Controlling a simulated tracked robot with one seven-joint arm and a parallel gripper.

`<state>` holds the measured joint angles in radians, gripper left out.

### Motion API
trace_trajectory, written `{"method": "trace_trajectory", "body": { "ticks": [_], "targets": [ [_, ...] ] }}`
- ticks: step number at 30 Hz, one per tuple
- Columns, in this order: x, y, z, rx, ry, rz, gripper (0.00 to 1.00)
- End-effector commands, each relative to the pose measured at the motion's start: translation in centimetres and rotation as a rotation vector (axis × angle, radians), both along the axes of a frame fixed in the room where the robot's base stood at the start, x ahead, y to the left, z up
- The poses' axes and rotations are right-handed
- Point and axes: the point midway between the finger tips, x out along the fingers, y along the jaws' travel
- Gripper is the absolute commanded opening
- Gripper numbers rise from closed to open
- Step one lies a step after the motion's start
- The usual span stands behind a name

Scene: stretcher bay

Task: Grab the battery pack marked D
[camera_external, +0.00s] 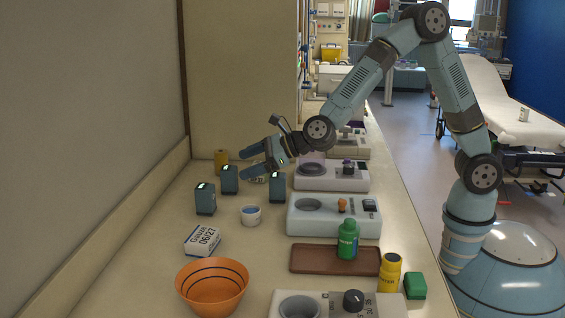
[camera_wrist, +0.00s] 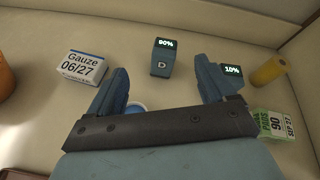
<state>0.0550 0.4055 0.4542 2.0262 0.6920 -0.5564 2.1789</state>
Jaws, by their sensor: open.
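The battery pack marked D (camera_wrist: 161,60) stands upright in the wrist view, a dark blue-grey block with a lit 90% display on top. By its place beside the gauze box, it matches the front-left pack (camera_external: 205,200) in the external view, where no letter is readable. My gripper (camera_external: 246,164) is open and empty, above the counter and apart from that pack. In the wrist view, D appears between and beyond the two fingertips (camera_wrist: 160,72). A second pack (camera_external: 229,180), showing 10% (camera_wrist: 232,71), is partly hidden by my right finger. A third pack (camera_external: 277,187) stands below my gripper.
A gauze box (camera_external: 202,241), a small white cup (camera_external: 250,217) and an orange bowl (camera_external: 212,288) are on the counter. A yellow roll (camera_external: 221,161) stands by the wall. Devices (camera_external: 334,228) line the right side. A pads box (camera_wrist: 275,124) shows in the wrist view.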

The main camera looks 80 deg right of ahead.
Motion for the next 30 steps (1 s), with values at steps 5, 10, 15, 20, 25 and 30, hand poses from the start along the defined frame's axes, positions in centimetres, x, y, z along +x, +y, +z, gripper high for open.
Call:
{"method": "trace_trajectory", "body": {
  "ticks": [5, 10, 15, 20, 25, 30],
  "targets": [
    [2.1, 0.1, -3.1, 0.197, -0.006, -0.152, 0.83],
    [2.8, 0.1, -4.3, 0.276, -0.012, -0.216, 0.83],
    [4.5, 0.0, -5.1, 0.286, -0.013, -0.223, 0.83],
    [7.1, -0.1, -6.1, 0.283, -0.014, -0.222, 0.83],
    [9.4, -0.2, -7.2, 0.283, -0.013, -0.221, 0.83],
    [10.6, -0.3, -7.6, 0.281, -0.014, -0.221, 0.83]
  ]
}}
